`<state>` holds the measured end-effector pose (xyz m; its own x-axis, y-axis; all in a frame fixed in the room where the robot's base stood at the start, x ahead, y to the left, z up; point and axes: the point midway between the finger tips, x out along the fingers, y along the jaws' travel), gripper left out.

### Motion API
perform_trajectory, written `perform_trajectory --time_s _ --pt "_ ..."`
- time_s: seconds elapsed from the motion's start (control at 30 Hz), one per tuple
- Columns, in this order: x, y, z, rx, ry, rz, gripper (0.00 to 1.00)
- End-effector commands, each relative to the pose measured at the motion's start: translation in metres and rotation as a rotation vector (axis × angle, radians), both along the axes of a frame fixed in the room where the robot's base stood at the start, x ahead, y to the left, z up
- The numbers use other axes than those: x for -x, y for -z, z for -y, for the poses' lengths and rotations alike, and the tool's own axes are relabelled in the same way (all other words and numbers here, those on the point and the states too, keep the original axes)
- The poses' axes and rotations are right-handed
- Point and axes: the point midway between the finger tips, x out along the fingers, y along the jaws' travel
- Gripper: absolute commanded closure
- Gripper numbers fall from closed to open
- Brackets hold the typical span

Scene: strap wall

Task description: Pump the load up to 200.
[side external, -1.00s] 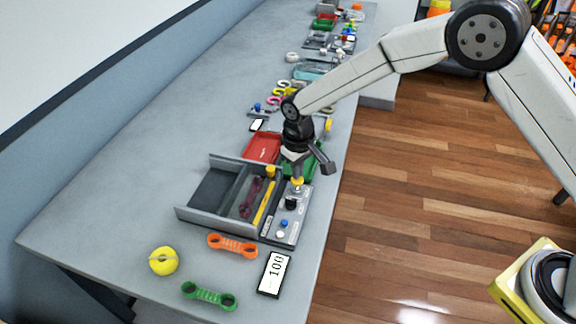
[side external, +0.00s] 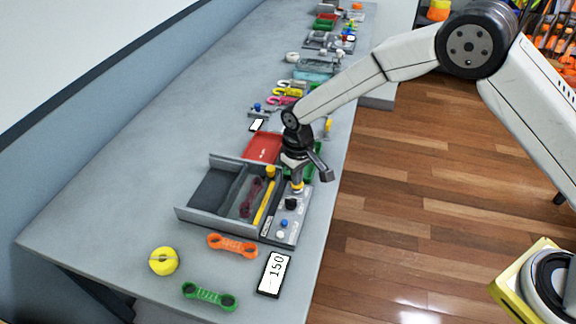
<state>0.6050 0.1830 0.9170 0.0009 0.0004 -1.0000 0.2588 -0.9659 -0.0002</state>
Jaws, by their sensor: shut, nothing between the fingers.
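The white display (side external: 275,273) at the front right of the bench reads 150. A grey control panel (side external: 275,237) stands behind it, with a black knob (side external: 291,204), a blue button (side external: 284,223) and a white button (side external: 280,234). A yellow-topped part (side external: 297,187) is at the panel's far end. My gripper (side external: 297,180) is shut and points down right over this yellow part. Its fingertips are small and partly hidden, and I cannot tell whether they touch it.
A grey tray with compartments (side external: 195,221) adjoins the panel's left. A red bin (side external: 263,147) and a green bin (side external: 318,160) are behind. The bench's left middle is clear.

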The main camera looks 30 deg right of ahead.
Motion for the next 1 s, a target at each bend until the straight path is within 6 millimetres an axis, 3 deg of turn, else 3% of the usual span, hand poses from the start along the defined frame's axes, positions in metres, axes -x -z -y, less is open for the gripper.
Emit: perform_trajectory --time_s 0.5,1.0 --pt "0.001 -0.022 0.000 0.000 0.000 -0.001 1.00" --pt "0.000 -0.024 0.000 0.000 0.000 -0.001 1.00"
